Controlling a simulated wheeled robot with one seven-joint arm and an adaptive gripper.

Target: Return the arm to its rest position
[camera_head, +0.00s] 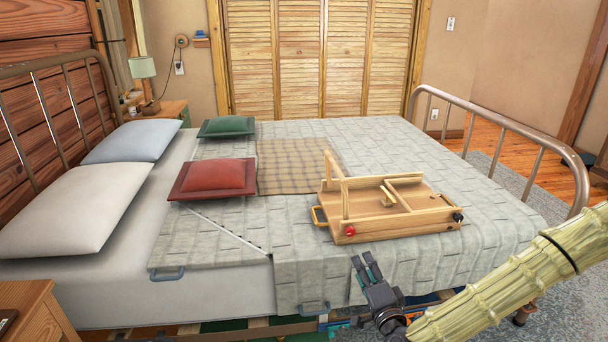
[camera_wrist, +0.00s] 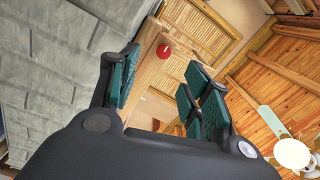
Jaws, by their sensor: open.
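My gripper (camera_head: 367,268) is at the near side of the bed, in front of the wooden tray on the blanket. It is open and holds nothing. In the wrist view its two green-padded fingers (camera_wrist: 160,95) stand apart, with part of the wooden tray and its red knob (camera_wrist: 164,51) showing between and beyond them. My arm comes in from the right edge of the head view, in a pale ribbed cover.
The bed blanket (camera_head: 400,160) carries the wooden tray (camera_head: 390,226), a red cushion (camera_head: 217,176) and a green cushion (camera_head: 226,125). A metal footboard (camera_head: 510,135) stands at the right. A wooden nightstand (camera_head: 35,305) is at lower left. Louvred doors (camera_head: 320,60) close the back.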

